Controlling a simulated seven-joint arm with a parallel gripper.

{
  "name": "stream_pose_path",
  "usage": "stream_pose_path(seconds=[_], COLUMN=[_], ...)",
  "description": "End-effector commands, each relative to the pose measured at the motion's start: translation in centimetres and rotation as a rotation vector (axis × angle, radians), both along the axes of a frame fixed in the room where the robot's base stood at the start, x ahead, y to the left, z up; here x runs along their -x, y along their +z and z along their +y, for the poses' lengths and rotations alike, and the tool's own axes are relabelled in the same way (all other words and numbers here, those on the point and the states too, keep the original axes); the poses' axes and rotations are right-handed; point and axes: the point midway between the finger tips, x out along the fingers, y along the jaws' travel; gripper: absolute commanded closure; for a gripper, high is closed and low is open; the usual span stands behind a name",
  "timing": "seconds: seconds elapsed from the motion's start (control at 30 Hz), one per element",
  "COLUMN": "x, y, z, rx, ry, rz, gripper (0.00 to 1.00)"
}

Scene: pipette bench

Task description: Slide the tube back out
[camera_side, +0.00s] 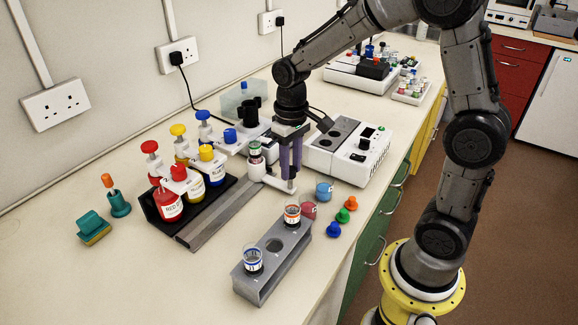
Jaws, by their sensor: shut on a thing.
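A clear tube with a green band (255,152) stands upright in a white holder (268,181) at the far end of a grey rail (215,216). My gripper (290,178) points down just right of the tube. Its fingers are shut on a small upright grey post at the right end of the white holder. The fingers cover most of the post. A grey rack (262,284) in front holds a blue-banded tube (253,260) and an orange-banded tube (292,215). The rack's middle hole is empty.
Red, yellow and blue-capped bottles (170,205) stand on a black tray (152,213) left of the rail. A white machine (350,150) sits close to my gripper's right. Loose coloured caps (342,215) and small cups (324,191) lie near the bench edge.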

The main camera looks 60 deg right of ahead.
Motion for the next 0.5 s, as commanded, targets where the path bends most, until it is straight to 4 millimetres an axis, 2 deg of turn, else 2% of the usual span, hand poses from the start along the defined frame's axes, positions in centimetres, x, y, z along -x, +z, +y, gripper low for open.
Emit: stream_pose_path(seconds=[0.03,0.23,0.27,0.4,0.5], x=[-0.11,-0.14,-0.14,-0.13,-0.09], y=[0.20,0.21,0.21,0.17,0.12], z=[-0.51,-0.59,-0.61,-0.52,-0.44], rx=[0.011,0.012,0.012,0.011,0.010], ry=[0.000,-0.003,-0.003,-0.002,-0.002], rz=[-0.005,-0.006,-0.007,-0.006,-0.005], gripper=[1.00,1.00,0.60,0.35,0.35])
